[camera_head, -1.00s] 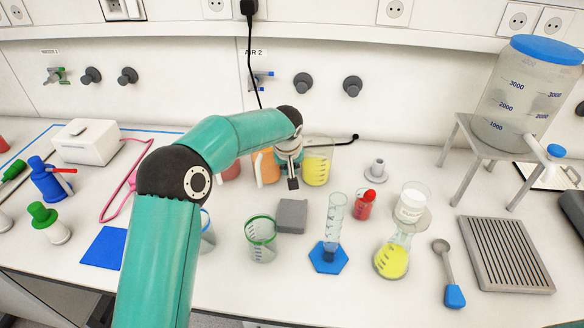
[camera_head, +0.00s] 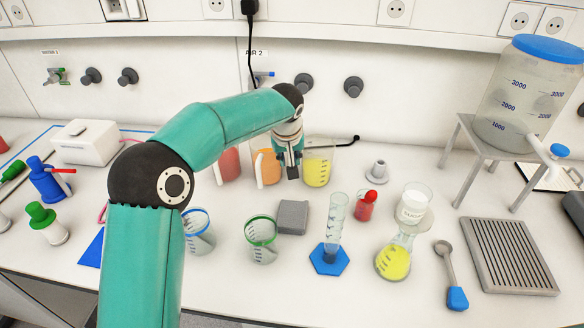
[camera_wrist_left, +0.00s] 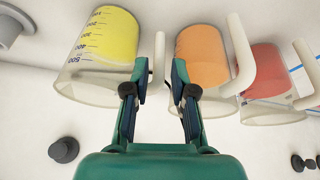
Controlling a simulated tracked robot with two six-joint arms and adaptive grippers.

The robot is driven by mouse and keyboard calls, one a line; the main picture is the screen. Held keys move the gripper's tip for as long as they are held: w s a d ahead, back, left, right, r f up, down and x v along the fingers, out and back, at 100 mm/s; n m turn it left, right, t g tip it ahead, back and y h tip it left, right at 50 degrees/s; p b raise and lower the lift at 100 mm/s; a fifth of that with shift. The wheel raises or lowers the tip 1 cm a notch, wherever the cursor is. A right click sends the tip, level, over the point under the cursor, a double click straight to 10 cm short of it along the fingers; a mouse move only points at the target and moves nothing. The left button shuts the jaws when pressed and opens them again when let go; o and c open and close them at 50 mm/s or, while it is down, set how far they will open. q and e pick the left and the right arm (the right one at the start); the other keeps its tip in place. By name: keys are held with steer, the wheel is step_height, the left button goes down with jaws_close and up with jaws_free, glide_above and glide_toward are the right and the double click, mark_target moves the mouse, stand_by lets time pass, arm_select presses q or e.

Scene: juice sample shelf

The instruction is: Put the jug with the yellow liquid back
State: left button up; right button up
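The jug with yellow liquid (camera_head: 317,172) stands upright at the back of the bench, right of the orange jug (camera_head: 267,169). In the left wrist view the yellow jug (camera_wrist_left: 108,40) is at upper left, with its pale handle (camera_wrist_left: 159,58) facing the orange jug (camera_wrist_left: 203,62). My left gripper (camera_head: 291,175) is beside the yellow jug, between it and the orange one. In the wrist view its fingers (camera_wrist_left: 159,78) are apart, with the handle showing between them; I cannot tell whether they touch it. My right gripper is not in view.
A red jug (camera_head: 228,165) stands left of the orange one. In front are a grey block (camera_head: 292,217), a green-rimmed beaker (camera_head: 261,241), a blue-based cylinder (camera_head: 330,257) and a yellow-filled flask (camera_head: 393,262). A large tank (camera_head: 520,100) on a stand is at right.

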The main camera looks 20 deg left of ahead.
arm_select(q)
steer(key=v, duration=0.5)
steer(key=shift+s+d+r, duration=0.1)
steer(key=shift+r, duration=0.2)
